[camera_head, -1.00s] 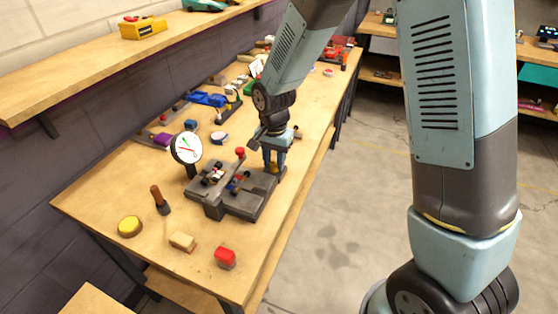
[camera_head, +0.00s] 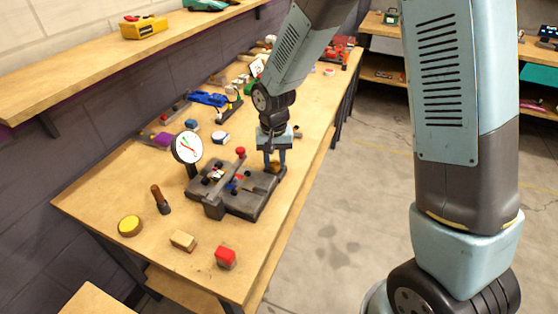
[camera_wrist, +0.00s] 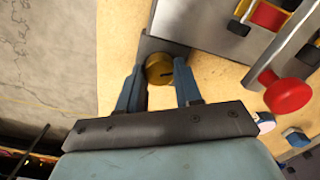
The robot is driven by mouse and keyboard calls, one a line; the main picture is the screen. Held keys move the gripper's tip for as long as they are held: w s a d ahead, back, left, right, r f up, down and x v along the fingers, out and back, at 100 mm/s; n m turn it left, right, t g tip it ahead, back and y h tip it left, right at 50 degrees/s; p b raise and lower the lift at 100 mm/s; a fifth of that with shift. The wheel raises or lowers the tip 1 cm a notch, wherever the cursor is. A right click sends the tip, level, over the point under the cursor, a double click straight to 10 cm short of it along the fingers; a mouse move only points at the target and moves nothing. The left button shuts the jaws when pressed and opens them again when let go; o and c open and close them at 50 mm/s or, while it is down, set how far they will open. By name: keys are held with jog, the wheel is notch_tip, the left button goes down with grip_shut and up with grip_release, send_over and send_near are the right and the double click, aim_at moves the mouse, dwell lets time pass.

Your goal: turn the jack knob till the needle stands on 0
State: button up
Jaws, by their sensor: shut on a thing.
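The jack knob (camera_wrist: 159,69) is a small brass disc with a dark slot in its top, at the edge of the grey track fixture (camera_head: 240,205). In the head view the knob (camera_head: 274,168) is partly covered by my fingers. My gripper (camera_wrist: 158,76) points down with one blue-grey finger on each side of the knob, shut on it.
A red ball-topped lever (camera_wrist: 288,95) is close to the right of my gripper. The bench's right edge is near the knob.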

aim_at(273, 163)
jog(key=n, duration=0.5)
jog(key=shift+s+f+n, duration=0.1)
jog(key=shift+s+n, duration=0.05)
jog(key=shift+n, duration=0.15)
jog(key=n, duration=0.4)
jog(key=shift+s+a+n, duration=0.1)
jog(key=shift+a+n, duration=0.1)
jog(key=shift+n, duration=0.1)
jog(key=shift+a, duration=0.1)
jog(key=o, duration=0.8)
jog(key=shift+o, duration=1.2)
jog(key=shift+r, duration=0.3)
notch_tip(273, 163, up, 13)
jog(key=shift+w, duration=0.2)
jog(key=shift+r, duration=0.1)
